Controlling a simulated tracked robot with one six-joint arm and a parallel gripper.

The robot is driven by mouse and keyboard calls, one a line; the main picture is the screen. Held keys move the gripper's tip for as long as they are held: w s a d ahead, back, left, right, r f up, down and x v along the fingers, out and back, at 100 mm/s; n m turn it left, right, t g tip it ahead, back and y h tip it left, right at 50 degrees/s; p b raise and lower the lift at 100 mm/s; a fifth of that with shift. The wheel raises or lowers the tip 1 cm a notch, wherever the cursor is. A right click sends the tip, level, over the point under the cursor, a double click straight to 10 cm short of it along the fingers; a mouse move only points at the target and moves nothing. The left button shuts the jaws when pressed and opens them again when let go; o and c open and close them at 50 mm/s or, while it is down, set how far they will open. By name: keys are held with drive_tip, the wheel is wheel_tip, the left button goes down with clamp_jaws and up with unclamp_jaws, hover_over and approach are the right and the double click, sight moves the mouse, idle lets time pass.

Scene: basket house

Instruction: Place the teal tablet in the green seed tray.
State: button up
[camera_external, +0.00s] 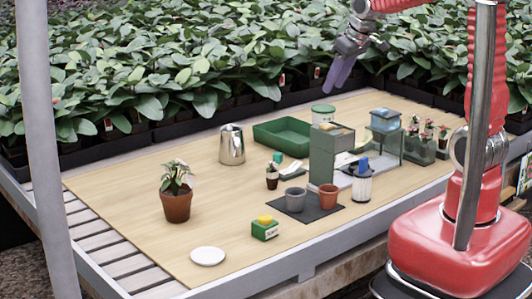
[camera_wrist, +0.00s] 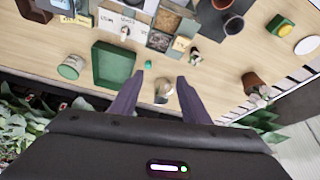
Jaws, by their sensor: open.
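A small teal piece, which looks like the teal tablet, lies on the wooden table beside the green tray; it shows in the external view (camera_external: 278,157) and in the wrist view (camera_wrist: 148,64). The green seed tray (camera_external: 265,141) is shallow, rectangular and looks empty; it also shows in the wrist view (camera_wrist: 113,66). My gripper (camera_external: 332,88) is high above the back of the table, fingers down. In the wrist view its purple fingers (camera_wrist: 160,75) are spread apart with nothing held between them.
A metal pitcher (camera_external: 231,145) stands left of the tray. A small potted plant (camera_external: 272,178) is in front of the teal piece. A green-grey cabinet (camera_external: 325,155) stands to the right. A flowerpot (camera_external: 175,205) and white saucer (camera_external: 208,256) are further left. The left table area is mostly clear.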

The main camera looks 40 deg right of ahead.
drive_tip(key=w+d+f+n, duration=0.1)
drive_tip(key=w+f, duration=1.4)
drive_tip(key=w, duration=0.3)
drive_tip(key=shift+d+f+n+g+y, duration=0.2)
drive_tip(key=shift+n+g+y, duration=0.1)
drive_tip(key=shift+n+y, duration=0.1)
hover_over(279, 154)
drive_tip(key=s+d, duration=0.1)
drive_tip(key=s, duration=0.1)
drive_tip(key=f, duration=0.8)
drive_tip(key=shift+w+d, duration=0.1)
drive_tip(key=shift+w, duration=0.1)
drive_tip(key=shift+r, duration=0.1)
drive_tip(key=shift+x, duration=2.65)
drive_tip(key=shift+s, duration=0.15)
